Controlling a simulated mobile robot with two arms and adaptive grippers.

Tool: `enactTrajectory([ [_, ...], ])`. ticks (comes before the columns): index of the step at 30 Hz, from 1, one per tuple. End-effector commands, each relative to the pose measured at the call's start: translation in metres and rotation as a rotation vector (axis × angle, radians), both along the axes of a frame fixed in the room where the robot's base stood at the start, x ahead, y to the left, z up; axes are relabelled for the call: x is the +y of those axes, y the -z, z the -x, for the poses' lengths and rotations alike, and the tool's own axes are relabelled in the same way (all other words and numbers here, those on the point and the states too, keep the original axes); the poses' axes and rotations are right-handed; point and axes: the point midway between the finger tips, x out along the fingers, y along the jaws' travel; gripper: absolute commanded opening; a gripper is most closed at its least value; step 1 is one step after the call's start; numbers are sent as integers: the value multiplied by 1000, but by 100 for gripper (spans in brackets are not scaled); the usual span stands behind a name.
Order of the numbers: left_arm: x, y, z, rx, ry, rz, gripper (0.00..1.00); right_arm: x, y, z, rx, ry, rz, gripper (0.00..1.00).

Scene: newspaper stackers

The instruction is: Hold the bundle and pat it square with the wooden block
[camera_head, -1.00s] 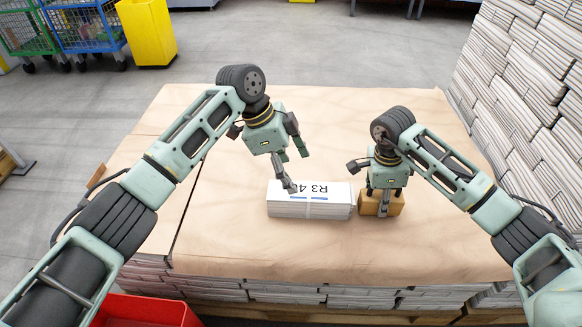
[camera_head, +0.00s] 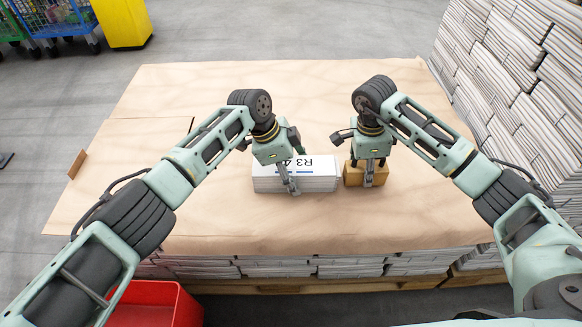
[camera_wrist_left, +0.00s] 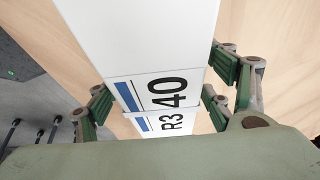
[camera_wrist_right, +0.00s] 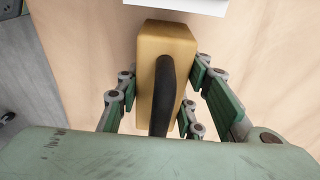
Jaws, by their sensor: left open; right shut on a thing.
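The bundle (camera_head: 268,182) is a white stack of papers lying on the brown paper-covered table, with a label reading R3 40 and a blue bar on top. My left gripper (camera_head: 293,170) is open, with fingers on both sides of the bundle. In the left wrist view the bundle (camera_wrist_left: 140,35) lies between the green finger pads (camera_wrist_left: 160,95). The wooden block (camera_head: 378,178) stands right of the bundle, with a narrow gap between them. My right gripper (camera_head: 367,168) is shut on the block; the right wrist view shows the block (camera_wrist_right: 165,40) and its dark handle between the pads (camera_wrist_right: 158,105).
The table (camera_head: 220,225) is mostly clear around the bundle. Newspaper stacks (camera_head: 520,80) rise at the right. A red crate (camera_head: 155,305) sits at the lower left. A yellow bin (camera_head: 123,22) and wheeled cages (camera_head: 55,20) stand at the back left.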

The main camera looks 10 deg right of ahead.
Motion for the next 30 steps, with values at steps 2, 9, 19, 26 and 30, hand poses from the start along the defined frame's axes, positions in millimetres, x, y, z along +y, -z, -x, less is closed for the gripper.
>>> enactTrajectory([
  [2, 0, 0, 0, 0, 0, 0, 75, 0, -1, 0, -1, 0, 0, 0],
  [9, 0, 0, 0, 0, 0, 0, 64, 0, -1, 0, -1, 0, 0, 0],
  [19, 0, 0, 0, -1, 0, 0, 35, 0, -1, 0, -1, 0, 0, 0],
  [26, 0, 0, 0, -1, 0, 0, 15, 0, -1, 0, -1, 0, 0, 0],
  [30, 0, 0, 0, -1, 0, 0, 2, 0, -1, 0, -1, 0, 0, 0],
])
